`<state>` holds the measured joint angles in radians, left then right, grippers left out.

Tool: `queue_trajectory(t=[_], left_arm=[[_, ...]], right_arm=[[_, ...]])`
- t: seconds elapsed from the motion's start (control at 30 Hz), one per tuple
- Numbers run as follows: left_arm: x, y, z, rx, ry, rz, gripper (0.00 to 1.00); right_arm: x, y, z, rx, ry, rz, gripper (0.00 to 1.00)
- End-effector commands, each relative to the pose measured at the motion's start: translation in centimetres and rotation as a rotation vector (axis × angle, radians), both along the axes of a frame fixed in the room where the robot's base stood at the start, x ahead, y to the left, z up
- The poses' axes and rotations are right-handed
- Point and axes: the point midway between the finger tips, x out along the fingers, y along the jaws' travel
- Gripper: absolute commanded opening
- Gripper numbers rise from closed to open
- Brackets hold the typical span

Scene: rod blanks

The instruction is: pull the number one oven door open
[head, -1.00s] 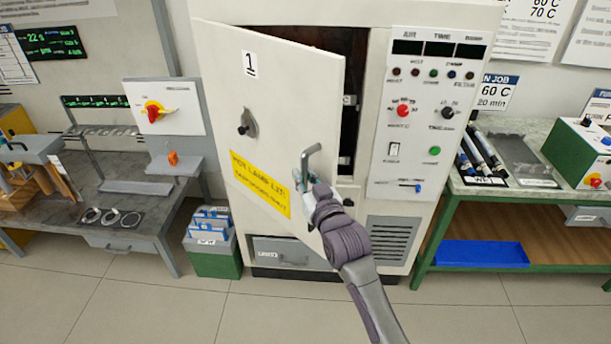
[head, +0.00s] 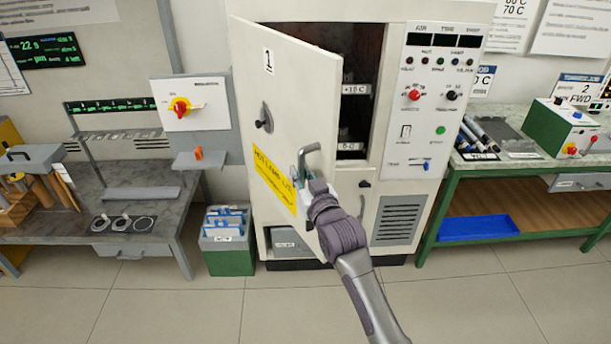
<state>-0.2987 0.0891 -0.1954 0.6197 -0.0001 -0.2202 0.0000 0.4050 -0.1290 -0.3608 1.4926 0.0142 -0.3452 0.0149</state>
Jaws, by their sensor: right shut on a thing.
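The number one oven door (head: 290,100) is a cream panel with a "1" label, a dark round knob and a yellow warning label. It stands partly open, hinged on its left side, with its free right edge swung out from the oven (head: 440,30). The dark interior (head: 357,90) shows in the gap, with small temperature labels on its shelves. My right gripper (head: 308,186) is shut on the grey door handle (head: 309,150) near the door's lower right edge. The fingertips are partly hidden by the gripper's own body. My left gripper is not in view.
A control panel (head: 434,100) is on the oven's right side. A green crate of blue-topped items (head: 228,255) stands on the floor at left, close to the oven. A grey bench (head: 130,220) is at left, a green-framed bench (head: 520,175) at right. The floor in front is clear.

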Motion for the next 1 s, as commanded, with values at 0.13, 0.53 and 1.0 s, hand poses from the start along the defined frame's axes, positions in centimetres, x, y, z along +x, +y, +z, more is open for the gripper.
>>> queue_trajectory(t=[0.13,0.53,1.0], left_arm=[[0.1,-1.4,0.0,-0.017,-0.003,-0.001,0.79],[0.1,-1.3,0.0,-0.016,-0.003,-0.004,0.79],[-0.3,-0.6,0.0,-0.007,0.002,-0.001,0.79]], right_arm=[[0.0,0.0,0.0,0.000,-0.001,-0.001,0.00],[0.0,0.0,0.0,0.000,-0.001,-0.001,0.42],[-1.3,-0.5,-0.1,0.000,0.000,-0.001,0.43]])
